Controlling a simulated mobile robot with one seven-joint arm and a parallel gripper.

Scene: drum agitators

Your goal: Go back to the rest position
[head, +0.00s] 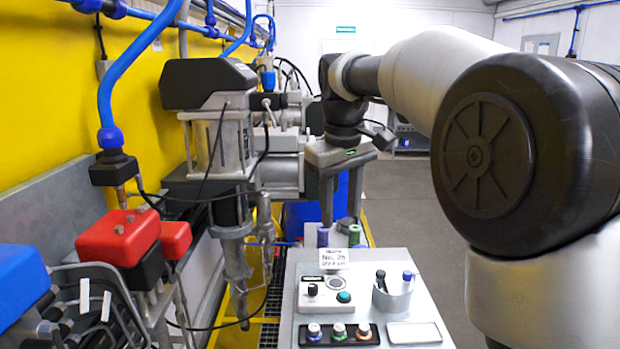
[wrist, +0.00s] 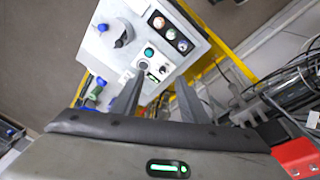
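My gripper (head: 341,219) hangs with its fingers pointing down above the far end of the grey panel table (head: 425,277). In the wrist view my gripper (wrist: 160,82) shows two fingers well apart with nothing held between them. It is open and empty. Purple and green cylinders (head: 354,235) stand just below the fingertips at the table's far end. I cannot tell the exact gap between them and the fingers.
On the table are a button box (head: 325,294), a black strip with three knobs (head: 313,339), a pen cup (head: 392,296) and a sign (head: 346,258). A drum agitator (head: 232,150) and red box (head: 118,237) stand left. Floor on the right is clear.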

